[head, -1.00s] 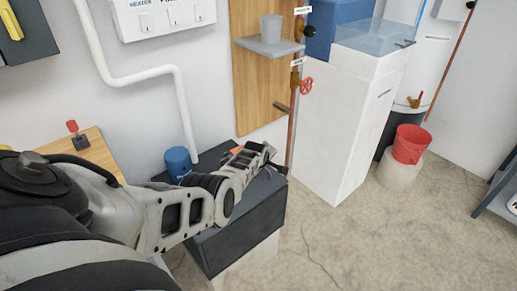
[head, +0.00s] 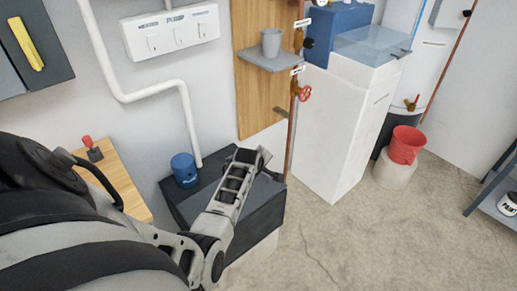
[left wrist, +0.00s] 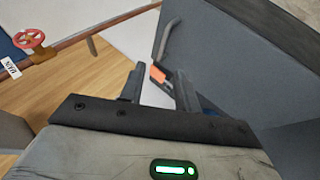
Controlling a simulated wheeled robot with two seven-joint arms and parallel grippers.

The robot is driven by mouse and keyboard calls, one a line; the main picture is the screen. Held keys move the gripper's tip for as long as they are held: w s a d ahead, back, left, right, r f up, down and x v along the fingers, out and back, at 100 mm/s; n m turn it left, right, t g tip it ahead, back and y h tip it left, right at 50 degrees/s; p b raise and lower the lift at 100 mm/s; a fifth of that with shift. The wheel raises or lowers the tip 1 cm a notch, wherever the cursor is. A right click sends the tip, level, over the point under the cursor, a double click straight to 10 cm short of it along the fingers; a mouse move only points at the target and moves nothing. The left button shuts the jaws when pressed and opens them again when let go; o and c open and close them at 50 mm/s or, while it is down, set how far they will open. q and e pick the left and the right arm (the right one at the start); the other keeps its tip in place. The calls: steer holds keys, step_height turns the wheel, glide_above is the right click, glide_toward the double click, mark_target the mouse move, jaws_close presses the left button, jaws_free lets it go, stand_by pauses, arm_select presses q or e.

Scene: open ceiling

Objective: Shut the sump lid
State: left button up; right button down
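The sump is a dark grey box (head: 262,217) low by the wall in the head view. My left arm covers much of its top, so I cannot tell the lid's angle there. In the left wrist view a broad dark grey panel (left wrist: 235,65), which looks like part of the sump, fills the right side. A thin dark handle-like bar (left wrist: 167,42) and a small orange piece (left wrist: 157,75) show near its left edge. My left gripper (head: 262,158) is over the box's far right part. Its fingers (left wrist: 157,88) are apart, with the orange piece seen between them; contact is unclear. My right gripper is out of view.
A blue cylinder (head: 185,170) and a white pipe (head: 186,115) stand at the box's back left. A copper pipe with a red valve wheel (head: 304,94) and a white cabinet (head: 335,135) are close on the right. The floor (head: 345,235) in front is clear.

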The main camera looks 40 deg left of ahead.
arm_select(q)
steer(key=c, duration=0.4)
steer(key=s+d+m, duration=0.1)
steer(key=m, duration=0.1)
steer(key=s+d+m, duration=0.1)
steer(key=s, duration=0.1)
steer(key=s+d+m+t, duration=0.1)
steer(key=m, duration=0.1)
steer(key=shift+s+f+m, duration=0.3)
steer(key=shift+s+f, duration=0.05)
jaws_close()
steer(key=s+d+r+m+t+h, duration=0.1)
steer(key=s+d+r+m+h, duration=0.1)
steer(key=s+d+m, duration=0.5)
steer(key=s+d+r+m+t+h, duration=0.1)
steer(key=s+d+m+h, duration=0.4)
steer(key=s+d, duration=0.6)
steer(key=d+r+m, duration=0.1)
steer(key=d+m, duration=0.1)
steer(key=d, duration=0.5)
steer(key=shift+r+m, duration=0.35)
steer(key=shift+m, duration=0.05)
